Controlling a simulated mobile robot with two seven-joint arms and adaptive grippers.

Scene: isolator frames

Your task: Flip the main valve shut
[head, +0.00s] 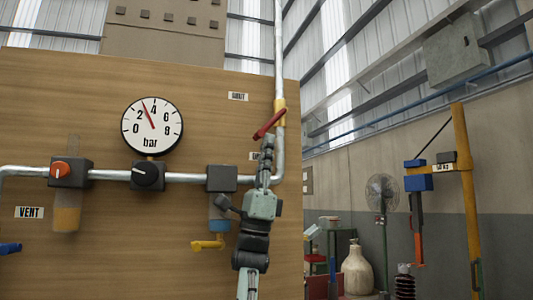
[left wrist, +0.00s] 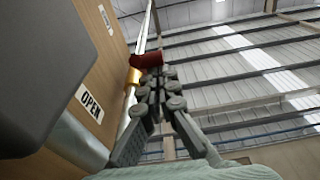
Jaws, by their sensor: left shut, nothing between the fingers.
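The main valve has a yellow body (head: 280,112) on the vertical pipe at the board's right edge. Its red lever (head: 268,125) slants from upper right to lower left. My left gripper (head: 265,145) points upward just below the lever, with its fingers shut and empty. In the left wrist view, the closed fingertips (left wrist: 155,76) are right by the red lever (left wrist: 148,59); I cannot tell whether they touch. The yellow body (left wrist: 134,76) is beside them. My right gripper is not in view.
A wooden board (head: 60,110) carries a bar gauge (head: 152,125), an orange knob (head: 60,169), a black knob (head: 145,173) and a yellow tap (head: 207,245). A small label (head: 238,96) sits left of the valve. A yellow post (head: 466,200) and a fan (head: 383,192) stand farther right.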

